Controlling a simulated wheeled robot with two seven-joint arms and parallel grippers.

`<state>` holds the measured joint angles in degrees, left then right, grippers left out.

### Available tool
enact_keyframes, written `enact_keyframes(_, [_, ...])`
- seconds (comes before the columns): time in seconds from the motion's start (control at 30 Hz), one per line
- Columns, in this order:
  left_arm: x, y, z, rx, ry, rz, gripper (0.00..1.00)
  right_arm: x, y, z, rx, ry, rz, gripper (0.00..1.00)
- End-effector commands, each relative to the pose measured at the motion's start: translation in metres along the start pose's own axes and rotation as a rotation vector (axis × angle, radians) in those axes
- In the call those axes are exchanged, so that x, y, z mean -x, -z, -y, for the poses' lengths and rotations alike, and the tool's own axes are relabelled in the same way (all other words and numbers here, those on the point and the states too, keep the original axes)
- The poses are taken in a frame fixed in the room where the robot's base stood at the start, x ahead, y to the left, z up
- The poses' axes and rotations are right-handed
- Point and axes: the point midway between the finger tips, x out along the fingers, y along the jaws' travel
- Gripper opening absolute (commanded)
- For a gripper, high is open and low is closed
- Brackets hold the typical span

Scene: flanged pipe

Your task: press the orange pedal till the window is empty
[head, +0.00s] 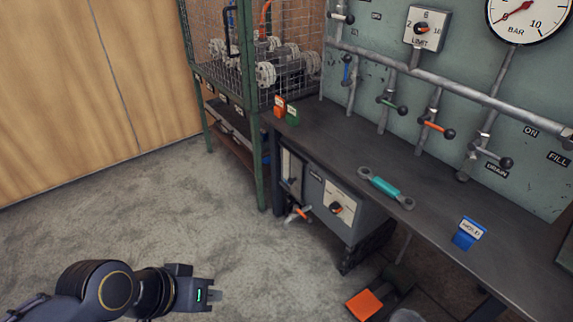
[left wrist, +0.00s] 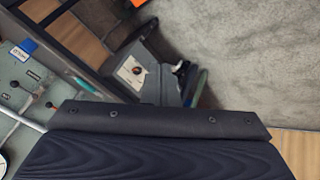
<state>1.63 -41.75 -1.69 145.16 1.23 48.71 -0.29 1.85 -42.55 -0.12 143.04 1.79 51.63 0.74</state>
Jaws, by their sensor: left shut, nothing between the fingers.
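The orange pedal (head: 365,304) is near the floor below the bench, at the bottom of the head view. An orange patch at the top edge of the left wrist view (left wrist: 138,2) looks like part of it. A narrow upright window (head: 291,172) shows on the left of the grey unit (head: 345,212) under the bench; its level is too small to read. My left gripper (head: 217,296) is shut and empty over bare floor, well left of the pedal and apart from it. My right gripper is not in view.
The bench (head: 340,150) carries a teal-handled wrench (head: 386,187) and a blue tag (head: 468,233). A valve with an orange handle (head: 298,213) sticks out below the window. A green-framed cage (head: 245,90) stands behind. The floor (head: 150,220) between gripper and unit is clear.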

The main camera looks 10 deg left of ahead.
Motion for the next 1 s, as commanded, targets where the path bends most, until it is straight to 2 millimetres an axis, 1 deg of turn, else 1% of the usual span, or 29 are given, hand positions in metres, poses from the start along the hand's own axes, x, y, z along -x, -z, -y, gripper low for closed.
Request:
enact_keyframes(0.03, [0.013, 0.007, -0.006, 0.000, 0.000, -0.001, 0.00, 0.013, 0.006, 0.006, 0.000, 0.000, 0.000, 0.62])
enact_keyframes(0.6, [0.082, 0.041, -0.038, 0.000, 0.000, 0.001, 0.00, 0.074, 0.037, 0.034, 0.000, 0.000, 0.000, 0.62])
enact_keyframes(0.7, [0.086, 0.043, -0.039, 0.000, 0.000, 0.001, 0.00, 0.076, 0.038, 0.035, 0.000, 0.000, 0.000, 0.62])
enact_keyframes(1.0, [0.083, 0.042, -0.038, 0.000, 0.000, 0.001, 0.00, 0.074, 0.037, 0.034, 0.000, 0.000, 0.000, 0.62])
